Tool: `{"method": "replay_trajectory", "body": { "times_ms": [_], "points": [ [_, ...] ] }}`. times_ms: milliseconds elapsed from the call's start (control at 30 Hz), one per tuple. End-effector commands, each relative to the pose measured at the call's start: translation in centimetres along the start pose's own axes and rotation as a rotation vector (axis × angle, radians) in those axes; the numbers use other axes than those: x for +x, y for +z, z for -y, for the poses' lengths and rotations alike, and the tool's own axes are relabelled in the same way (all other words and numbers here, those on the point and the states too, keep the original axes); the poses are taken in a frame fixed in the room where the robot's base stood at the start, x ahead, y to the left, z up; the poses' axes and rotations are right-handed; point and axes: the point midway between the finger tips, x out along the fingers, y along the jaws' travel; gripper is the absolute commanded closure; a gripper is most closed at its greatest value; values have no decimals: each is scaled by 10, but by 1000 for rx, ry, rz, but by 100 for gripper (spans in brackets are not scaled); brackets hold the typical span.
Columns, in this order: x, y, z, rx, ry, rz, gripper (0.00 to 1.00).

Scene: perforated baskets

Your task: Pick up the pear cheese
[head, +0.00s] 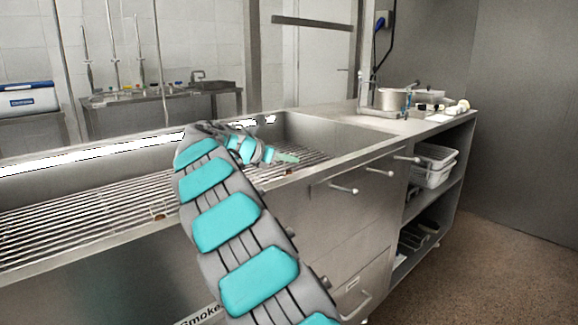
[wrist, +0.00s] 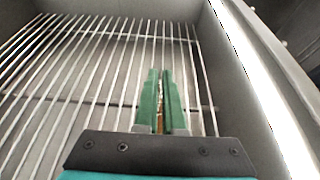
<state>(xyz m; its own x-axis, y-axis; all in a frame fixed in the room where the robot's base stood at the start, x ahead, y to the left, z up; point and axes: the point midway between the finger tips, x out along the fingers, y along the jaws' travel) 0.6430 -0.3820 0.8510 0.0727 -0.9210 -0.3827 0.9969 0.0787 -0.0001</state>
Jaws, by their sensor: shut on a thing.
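My gripper (head: 287,157) reaches over the wire rack inside the long steel basin, near its right part. In the wrist view, its two green fingers (wrist: 161,75) are close together and shut on a thin brown and whitish sliver, taken as the pear cheese (wrist: 159,108). The fingers hide most of it, so its full shape cannot be told. In the head view I cannot make out the pear cheese.
The wire rack (wrist: 75,75) around the fingers is bare. The basin wall (wrist: 250,80) rises close on the right in the wrist view. A pot (head: 391,99) and small items stand on the counter at right. White trays (head: 433,165) sit on a shelf below.

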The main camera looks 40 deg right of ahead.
Motion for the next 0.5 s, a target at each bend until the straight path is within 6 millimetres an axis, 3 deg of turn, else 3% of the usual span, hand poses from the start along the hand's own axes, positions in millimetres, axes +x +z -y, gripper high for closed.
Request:
{"method": "replay_trajectory", "body": {
  "times_ms": [333, 500],
  "points": [
    [-12, 28, 0, 2, 0, -1, 100],
    [-24, 23, 6, -1, 0, 1, 100]
  ]
}}
